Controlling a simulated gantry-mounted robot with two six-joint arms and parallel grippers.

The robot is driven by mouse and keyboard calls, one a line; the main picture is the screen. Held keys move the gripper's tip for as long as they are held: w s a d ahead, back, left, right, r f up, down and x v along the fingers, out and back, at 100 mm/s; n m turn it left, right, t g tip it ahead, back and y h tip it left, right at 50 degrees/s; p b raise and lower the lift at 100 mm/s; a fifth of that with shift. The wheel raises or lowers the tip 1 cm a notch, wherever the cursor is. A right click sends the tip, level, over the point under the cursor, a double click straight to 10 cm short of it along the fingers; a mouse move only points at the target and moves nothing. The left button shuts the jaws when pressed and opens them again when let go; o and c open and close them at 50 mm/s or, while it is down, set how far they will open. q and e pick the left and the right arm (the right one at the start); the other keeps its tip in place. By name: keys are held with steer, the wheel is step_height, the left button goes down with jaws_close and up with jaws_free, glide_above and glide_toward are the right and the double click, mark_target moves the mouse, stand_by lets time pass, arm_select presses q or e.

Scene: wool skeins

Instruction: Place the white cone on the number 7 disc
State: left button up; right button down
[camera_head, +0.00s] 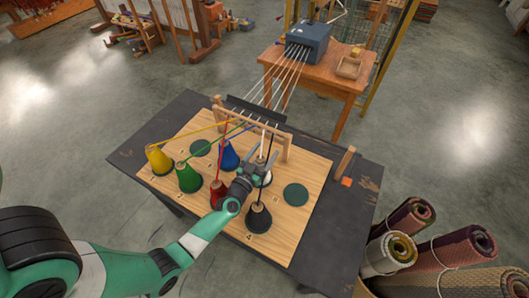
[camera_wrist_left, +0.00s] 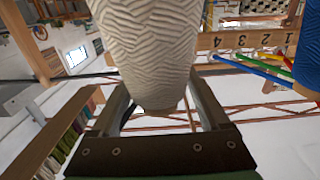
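The white cone (camera_head: 267,180) is mostly hidden behind my left gripper (camera_head: 256,170) in the head view. In the left wrist view the ridged white cone (camera_wrist_left: 150,45) fills the top middle, between the two fingers of my left gripper (camera_wrist_left: 160,100), whose tips meet its sides. I cannot tell whether its base touches the board. Dark green discs lie bare at the back left (camera_head: 200,148) and at the right (camera_head: 296,195). The disc numbers are too small to read, so I cannot tell which is number 7. My right gripper is not in view.
Yellow (camera_head: 159,160), green (camera_head: 188,178), blue (camera_head: 229,155), red (camera_head: 217,190) and black (camera_head: 258,217) cones stand on the wooden board (camera_head: 310,225). Coloured yarns run to a wooden rack (camera_head: 286,150) at the back. An orange block (camera_head: 346,182) lies to the right.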

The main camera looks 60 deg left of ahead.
arm_select(q)
steer(key=shift+r, duration=0.2)
steer(key=shift+s+d+p, duration=0.2)
steer(key=shift+s+p, duration=0.1)
steer(key=p+v, duration=0.2)
steer(key=v, duration=0.9)
steer(key=shift+s, duration=0.15)
steer(key=shift+d, duration=0.1)
